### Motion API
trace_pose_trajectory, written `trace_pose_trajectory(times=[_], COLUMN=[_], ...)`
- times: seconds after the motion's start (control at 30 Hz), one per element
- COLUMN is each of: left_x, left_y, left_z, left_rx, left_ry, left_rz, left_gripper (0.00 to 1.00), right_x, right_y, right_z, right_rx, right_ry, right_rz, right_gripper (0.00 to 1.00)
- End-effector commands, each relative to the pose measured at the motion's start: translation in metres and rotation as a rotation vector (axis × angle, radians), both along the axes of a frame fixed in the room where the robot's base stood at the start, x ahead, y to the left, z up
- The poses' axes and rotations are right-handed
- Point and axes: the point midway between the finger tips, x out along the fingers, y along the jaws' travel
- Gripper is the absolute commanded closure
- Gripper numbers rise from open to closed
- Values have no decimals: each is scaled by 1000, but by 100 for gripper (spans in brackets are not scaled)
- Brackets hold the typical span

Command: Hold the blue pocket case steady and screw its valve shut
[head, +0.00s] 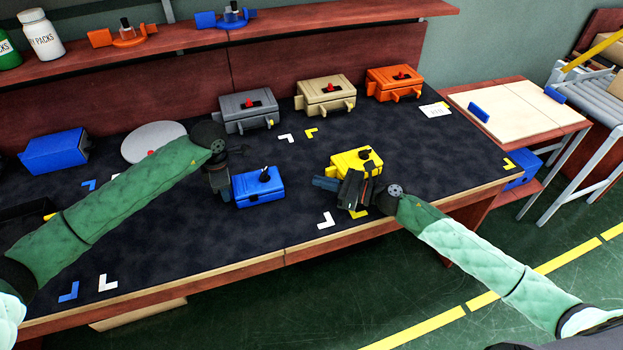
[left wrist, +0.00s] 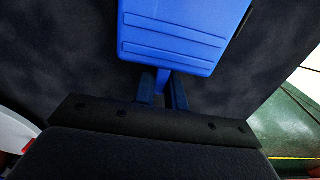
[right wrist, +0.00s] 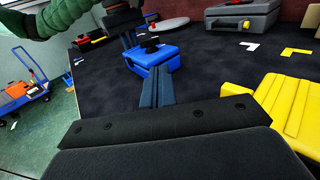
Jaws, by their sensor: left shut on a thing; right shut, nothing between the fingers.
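The blue pocket case (head: 262,191) lies on the dark mat with its black valve knob (head: 265,175) upright on top. My left gripper (head: 228,192) is at the case's left side. In the left wrist view it (left wrist: 163,90) is shut on a blue tab projecting from the case (left wrist: 175,35). My right gripper (head: 325,184) is shut and empty, to the right of the case and apart from it. The right wrist view shows its closed fingers (right wrist: 155,86) pointing toward the case (right wrist: 152,57) and the knob (right wrist: 149,42). The knob's thread is too small to judge.
A yellow case (head: 357,160) stands close behind my right gripper. Grey (head: 247,112), beige (head: 325,97) and orange (head: 395,84) cases line the back. Another blue case (head: 54,152) and a round grey disc (head: 153,142) are at left.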

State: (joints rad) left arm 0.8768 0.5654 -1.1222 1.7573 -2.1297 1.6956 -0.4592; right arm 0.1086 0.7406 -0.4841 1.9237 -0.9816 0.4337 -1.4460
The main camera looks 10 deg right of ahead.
Motion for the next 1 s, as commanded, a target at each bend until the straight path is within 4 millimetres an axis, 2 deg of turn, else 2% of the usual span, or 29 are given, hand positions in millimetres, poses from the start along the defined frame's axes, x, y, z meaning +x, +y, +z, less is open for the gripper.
trace_pose_trajectory(times=[0.03,0.17,0.27,0.37,0.5,0.7,1.0], left_x=[0,0,0,0,0,0,0], left_y=[0,0,0,0,0,0,0], left_z=[0,0,0,0,0,0,0], left_rx=[0,0,0,0,0,0,0], left_ry=[0,0,0,0,0,0,0], left_rz=[0,0,0,0,0,0,0], left_gripper=[100,100,100,100,100,100,100], right_x=[-1,-1,7,22,47,70,89], right_y=[-3,-6,-6,-5,-2,14,50], right_z=[0,4,17,42,87,146,225], right_rx=[-1,-1,-1,1,4,7,-9], right_ry=[-1,-8,-29,-67,-139,-227,-354], right_rz=[0,0,1,1,4,27,83], right_gripper=[100,74,55,36,36,36,36])
